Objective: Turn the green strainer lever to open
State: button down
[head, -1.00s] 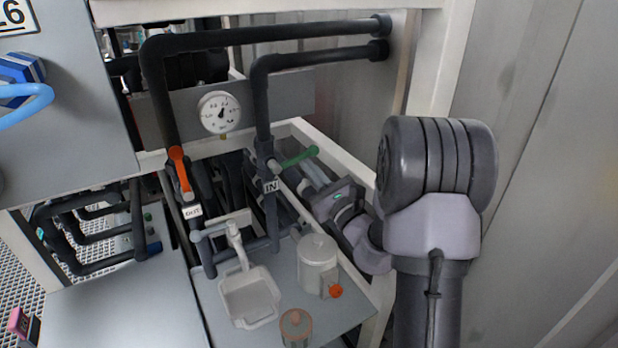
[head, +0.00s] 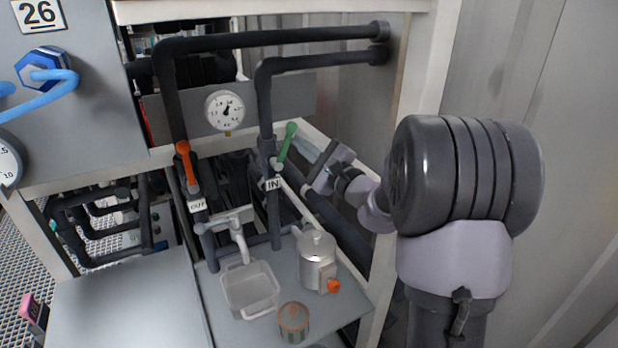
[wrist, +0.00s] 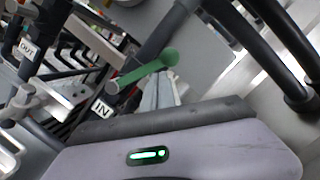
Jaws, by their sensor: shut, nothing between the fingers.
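The green strainer lever (head: 287,141) sits on the dark pipe with the IN label (head: 272,184). In the head view it stands steeply, its round knob end up and leaning a little right. In the wrist view the green lever (wrist: 144,72) runs from its pivot near the IN label up to its knob. My gripper (head: 301,144) is shut and empty, with its fingertips close to the right side of the lever. In the wrist view the fingers (wrist: 158,88) lie just beyond the lever, partly behind it; I cannot tell whether they touch.
An orange lever (head: 187,163) stands upright on the OUT pipe to the left. A pressure gauge (head: 225,110) is behind. Below are a square clear container (head: 250,290), a steel pot (head: 317,262) and a small jar (head: 293,322). A white frame post (head: 425,70) stands right.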

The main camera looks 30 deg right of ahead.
jog(key=shift+s+a+r+n+b, duration=0.1)
jog(key=shift+a+r+n+b, duration=0.35)
jog(key=shift+a, duration=0.2)
jog(key=shift+a+r+n+b, duration=0.35)
jog(key=shift+a+n+b, duration=0.15)
jog(key=shift+a, duration=0.1)
